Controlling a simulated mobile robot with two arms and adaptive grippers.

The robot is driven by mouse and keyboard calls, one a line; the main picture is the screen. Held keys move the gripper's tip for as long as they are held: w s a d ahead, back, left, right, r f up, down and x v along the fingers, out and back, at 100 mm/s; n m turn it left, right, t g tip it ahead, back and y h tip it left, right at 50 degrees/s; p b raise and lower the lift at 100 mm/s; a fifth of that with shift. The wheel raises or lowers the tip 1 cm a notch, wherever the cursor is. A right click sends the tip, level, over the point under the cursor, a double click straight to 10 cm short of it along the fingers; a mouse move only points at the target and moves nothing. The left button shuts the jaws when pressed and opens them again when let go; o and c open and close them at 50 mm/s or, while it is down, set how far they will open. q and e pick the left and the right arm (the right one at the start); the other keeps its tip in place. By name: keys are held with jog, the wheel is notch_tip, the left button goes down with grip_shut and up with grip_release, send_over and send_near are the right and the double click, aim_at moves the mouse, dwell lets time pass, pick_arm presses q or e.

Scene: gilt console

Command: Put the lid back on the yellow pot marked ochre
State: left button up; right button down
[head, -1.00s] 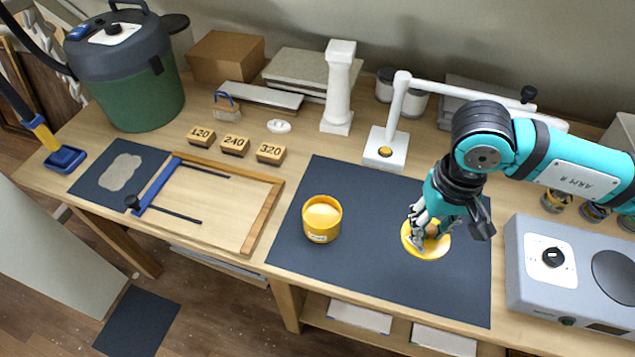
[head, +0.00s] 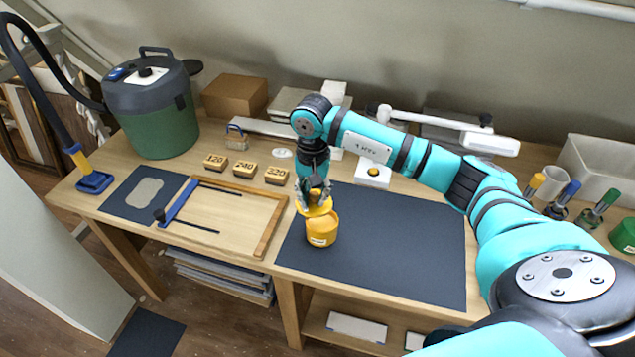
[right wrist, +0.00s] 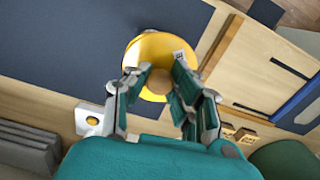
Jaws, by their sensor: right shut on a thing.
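The yellow pot (head: 322,229) stands upright on the dark mat (head: 400,245), near its left edge, with a small label on its front. My right gripper (head: 315,197) is shut on the knob of the yellow lid (head: 318,210), at the pot's upper left. The lid overlaps the pot's top in the head view, looking slightly off to the left and back; whether it touches the rim I cannot tell. In the right wrist view the lid (right wrist: 148,48) shows around the knob between the fingers (right wrist: 160,80) and hides most of the pot. My left gripper is not in view.
A wooden frame (head: 268,225) with a blue bar lies left of the mat. Blocks marked 120, 240 and 320 (head: 277,175) stand behind it. The mat's right part is bare. Jars (head: 597,207) stand at right.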

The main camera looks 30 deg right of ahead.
jog(key=d, duration=0.1)
jog(key=d+f+m, duration=0.1)
jog(key=shift+w+d+f, duration=0.15)
jog(key=shift+d, duration=0.25)
jog(key=shift+f, duration=0.15)
jog(key=shift+a+f, duration=0.1)
notch_tip(320, 180, down, 2)
jog(key=shift+a+b, duration=0.1)
jog(key=shift+b, duration=0.45)
notch_tip(320, 180, down, 3)
jog(key=shift+r+b, duration=0.15)
jog(key=shift+b, duration=0.75)
jog(key=shift+f+b, duration=0.25)
jog(key=shift+b, duration=0.05)
jog(key=shift+f, duration=0.3)
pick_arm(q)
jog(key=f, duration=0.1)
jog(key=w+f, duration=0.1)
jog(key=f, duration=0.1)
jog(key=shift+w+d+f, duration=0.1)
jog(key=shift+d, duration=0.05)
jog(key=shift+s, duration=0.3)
